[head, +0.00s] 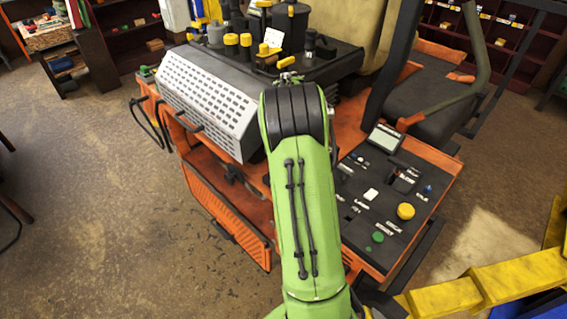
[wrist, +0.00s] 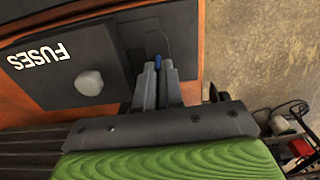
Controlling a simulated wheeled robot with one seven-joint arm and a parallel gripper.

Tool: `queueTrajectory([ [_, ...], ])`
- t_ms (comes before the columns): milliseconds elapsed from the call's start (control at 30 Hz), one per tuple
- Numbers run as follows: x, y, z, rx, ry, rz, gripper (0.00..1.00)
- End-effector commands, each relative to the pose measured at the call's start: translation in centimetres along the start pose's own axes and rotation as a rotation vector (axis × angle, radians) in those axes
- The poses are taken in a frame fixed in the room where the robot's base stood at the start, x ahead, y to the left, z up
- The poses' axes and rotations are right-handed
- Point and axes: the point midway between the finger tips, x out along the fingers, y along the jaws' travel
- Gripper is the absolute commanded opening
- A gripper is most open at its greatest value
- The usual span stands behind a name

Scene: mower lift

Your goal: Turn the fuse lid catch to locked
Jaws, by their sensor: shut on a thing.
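In the wrist view, the dark fuse lid (wrist: 62,62) has white FUSES lettering and a rounded grey knob (wrist: 89,82). My gripper (wrist: 160,72) is at the right part of this dark panel. In the head view, my green arm hides the gripper and the lid.
The orange mower body carries a control panel (head: 372,200) with a yellow knob (head: 405,211), right of my arm. A white perforated cover (head: 208,103) is on the left. A black seat (head: 430,105) is behind. Yellow bars (head: 490,285) stand at lower right. Floor at left is open.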

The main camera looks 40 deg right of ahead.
Motion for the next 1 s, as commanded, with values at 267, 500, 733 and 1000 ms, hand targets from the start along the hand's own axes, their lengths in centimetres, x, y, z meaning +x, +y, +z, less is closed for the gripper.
queueTrajectory([
  [267,-0.1,0.0,-0.1,-0.002,0.004,0.002,0.33],
  [500,-0.4,0.0,-0.1,-0.001,0.003,0.002,0.33],
  [733,-5.6,0.1,-0.1,-0.001,0.009,0.005,0.33],
  [1000,-13.1,0.1,-0.1,-0.002,0.006,0.003,0.33],
])
